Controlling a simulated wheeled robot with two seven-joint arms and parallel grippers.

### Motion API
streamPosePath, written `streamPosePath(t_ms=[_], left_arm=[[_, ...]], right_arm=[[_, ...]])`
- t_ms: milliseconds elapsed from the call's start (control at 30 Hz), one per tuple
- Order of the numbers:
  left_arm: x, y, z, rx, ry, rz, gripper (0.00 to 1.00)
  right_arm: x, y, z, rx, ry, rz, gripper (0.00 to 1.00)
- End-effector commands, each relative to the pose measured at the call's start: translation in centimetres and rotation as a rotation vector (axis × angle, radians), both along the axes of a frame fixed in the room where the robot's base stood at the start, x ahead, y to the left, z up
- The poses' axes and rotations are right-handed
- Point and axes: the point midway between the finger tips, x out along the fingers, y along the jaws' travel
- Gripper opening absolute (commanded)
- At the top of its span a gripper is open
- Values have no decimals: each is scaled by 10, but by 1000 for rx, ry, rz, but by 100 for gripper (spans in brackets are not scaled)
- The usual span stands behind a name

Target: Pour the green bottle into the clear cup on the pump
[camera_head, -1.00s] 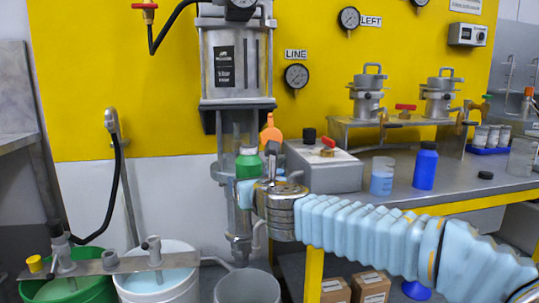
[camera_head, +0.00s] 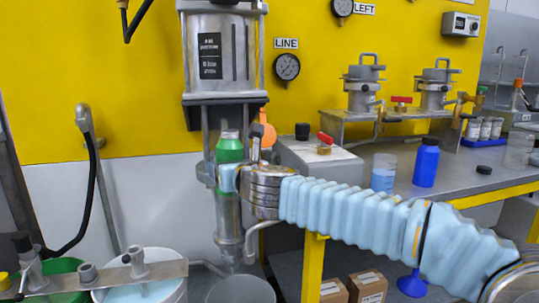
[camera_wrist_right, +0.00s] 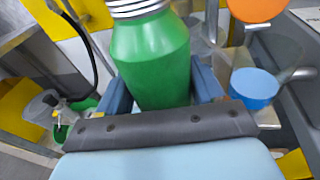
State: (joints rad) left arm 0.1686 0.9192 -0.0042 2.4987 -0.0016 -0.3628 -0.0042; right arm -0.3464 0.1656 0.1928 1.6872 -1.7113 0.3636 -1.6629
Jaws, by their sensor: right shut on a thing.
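My right gripper (camera_head: 228,179) is shut on the green bottle (camera_head: 229,149), in front of the pump (camera_head: 226,48). The bottle looks about upright in the head view. In the right wrist view, the bottle (camera_wrist_right: 152,62) stands between the jaws of my right gripper (camera_wrist_right: 162,90), with a ribbed pale neck at the top edge. A clear cup-like shape with a round blue surface (camera_wrist_right: 254,87) is right of the bottle there; I cannot tell whether it rests on the pump. No cup shows clearly on the pump in the head view. My left gripper is not in view.
An orange lever (camera_head: 265,130) is close beside the bottle. A grey box with a red valve (camera_head: 325,139), a cup of blue liquid (camera_head: 384,172) and a blue bottle (camera_head: 426,162) stand on the bench. A grey bucket (camera_head: 240,290) and drums are below.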

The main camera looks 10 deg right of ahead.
Motion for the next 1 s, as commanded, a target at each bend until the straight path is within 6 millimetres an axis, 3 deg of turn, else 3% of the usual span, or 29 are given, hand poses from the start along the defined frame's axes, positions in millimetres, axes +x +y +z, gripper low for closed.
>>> streamPosePath(t_ms=[900,1000], left_arm=[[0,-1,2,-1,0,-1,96],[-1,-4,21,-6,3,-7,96]], right_arm=[[3,-12,8,432,128,1,20],[4,-14,27,481,142,0,20]])
